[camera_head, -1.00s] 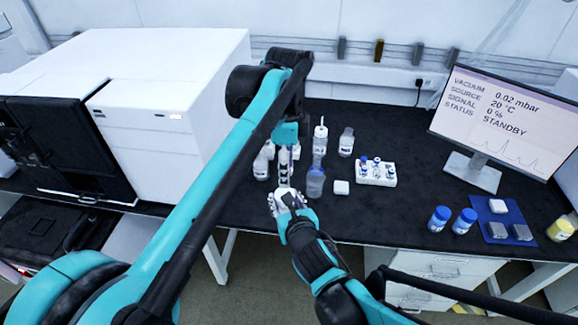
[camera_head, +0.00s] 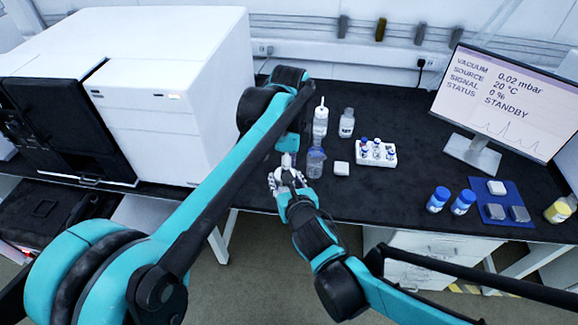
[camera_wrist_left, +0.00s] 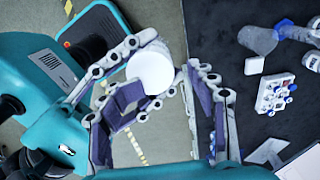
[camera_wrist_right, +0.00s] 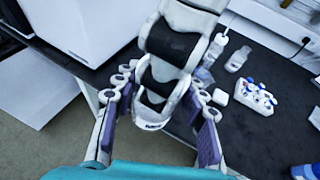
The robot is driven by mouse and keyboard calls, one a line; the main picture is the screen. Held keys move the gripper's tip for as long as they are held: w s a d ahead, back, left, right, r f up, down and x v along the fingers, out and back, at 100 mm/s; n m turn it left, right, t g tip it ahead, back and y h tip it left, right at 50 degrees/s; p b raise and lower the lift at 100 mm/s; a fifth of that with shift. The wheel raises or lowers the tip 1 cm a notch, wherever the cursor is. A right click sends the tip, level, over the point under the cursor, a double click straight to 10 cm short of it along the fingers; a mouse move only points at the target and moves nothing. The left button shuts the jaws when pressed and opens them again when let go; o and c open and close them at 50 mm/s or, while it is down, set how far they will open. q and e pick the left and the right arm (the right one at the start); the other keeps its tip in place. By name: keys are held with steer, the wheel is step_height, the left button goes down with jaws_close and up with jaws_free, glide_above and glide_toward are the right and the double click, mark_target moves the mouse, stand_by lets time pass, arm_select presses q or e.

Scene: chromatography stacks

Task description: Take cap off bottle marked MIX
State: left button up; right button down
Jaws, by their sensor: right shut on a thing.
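A white bottle (camera_wrist_right: 152,118) with small dark lettering, too small to read, sits between the fingers of my right gripper (camera_wrist_right: 158,112), which is shut on it beyond the desk's front edge. Its round white cap (camera_wrist_left: 151,72) faces the left wrist camera. My left gripper (camera_head: 288,160) is above the bottle, at the cap. In the left wrist view its fingers (camera_wrist_left: 165,88) stand apart on either side of the cap, with a visible gap at the right finger. In the right wrist view the left hand (camera_wrist_right: 180,45) hides the cap.
Blue-capped jars (camera_head: 438,200) and a monitor (camera_head: 495,105) are right. A large white instrument (camera_head: 180,90) stands left.

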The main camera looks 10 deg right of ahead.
arm_select(q)
jaws_close()
steer(key=shift+s, duration=0.15)
steer(key=shift+s, duration=0.1)
steer(key=shift+c, duration=1)
jaws_free()
steer(key=shift+w+r, duration=0.1)
steer(key=shift+w, duration=0.1)
